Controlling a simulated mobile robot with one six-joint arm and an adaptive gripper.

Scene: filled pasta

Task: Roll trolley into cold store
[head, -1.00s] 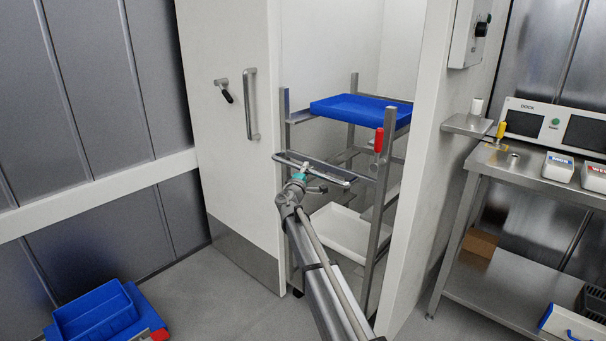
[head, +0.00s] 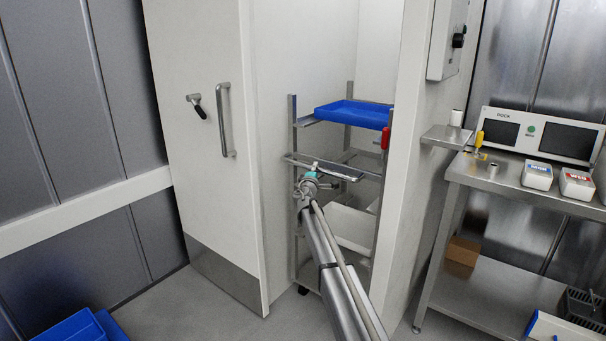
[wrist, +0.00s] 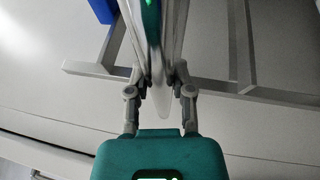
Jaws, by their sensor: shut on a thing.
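The trolley (head: 294,130), a metal rack on castors, stands upright in the cold store doorway. It carries a blue tray (head: 350,115) on top and a white tray (head: 350,228) low down. A red grip (head: 385,138) is on its right post. My gripper (head: 309,180) is shut on the trolley's push handle (head: 335,172) at the near side. In the wrist view my gripper (wrist: 165,88) closes around the pale bar, with trolley frame members (wrist: 215,88) beyond. The cold store door (head: 200,130) stands open on the left. My arm hides part of the trolley's lower near side.
The white door jamb (head: 405,190) stands close to the trolley's right side. A steel bench (head: 500,180) with a dock unit and small boxes is at the right. Blue crates (head: 80,328) sit on the floor at lower left. Floor before the door is clear.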

